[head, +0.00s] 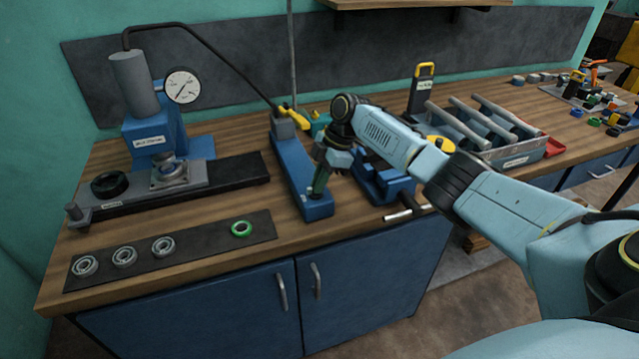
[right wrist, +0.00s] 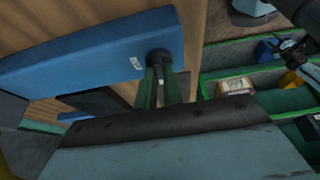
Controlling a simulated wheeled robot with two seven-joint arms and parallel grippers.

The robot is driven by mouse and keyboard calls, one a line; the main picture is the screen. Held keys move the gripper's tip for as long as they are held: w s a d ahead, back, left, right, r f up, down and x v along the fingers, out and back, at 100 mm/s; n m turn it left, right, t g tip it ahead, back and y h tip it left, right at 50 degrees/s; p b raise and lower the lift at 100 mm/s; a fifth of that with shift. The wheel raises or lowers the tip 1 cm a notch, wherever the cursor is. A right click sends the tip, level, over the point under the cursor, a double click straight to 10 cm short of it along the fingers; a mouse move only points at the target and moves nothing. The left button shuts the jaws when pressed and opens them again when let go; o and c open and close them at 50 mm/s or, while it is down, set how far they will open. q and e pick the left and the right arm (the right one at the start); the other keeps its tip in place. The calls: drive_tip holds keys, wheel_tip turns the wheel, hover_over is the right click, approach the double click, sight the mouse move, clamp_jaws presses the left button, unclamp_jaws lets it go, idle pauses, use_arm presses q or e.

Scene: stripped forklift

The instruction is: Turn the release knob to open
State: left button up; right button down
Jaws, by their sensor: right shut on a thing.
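The hand pump (head: 287,172) is a long blue body on the bench, running front to back. In the right wrist view its blue body (right wrist: 85,68) has a small black release knob (right wrist: 158,56) at the end. My right gripper (head: 319,187) reaches down to the pump's front end. In the right wrist view the green fingers of my right gripper (right wrist: 159,82) are shut on the knob. The knob is hidden by the gripper in the head view, and I cannot tell how far it is turned. My left gripper is not in view.
A blue press (head: 152,135) with a round gauge (head: 182,86) stands at the left, linked by a black hose. A blue vise (head: 383,183) stands close right of the pump.

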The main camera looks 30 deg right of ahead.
idle(0.3)
drive_tip(key=c, duration=1.5)
unclamp_jaws()
drive_tip(key=v, duration=1.3)
drive_tip(key=shift+r, duration=0.2)
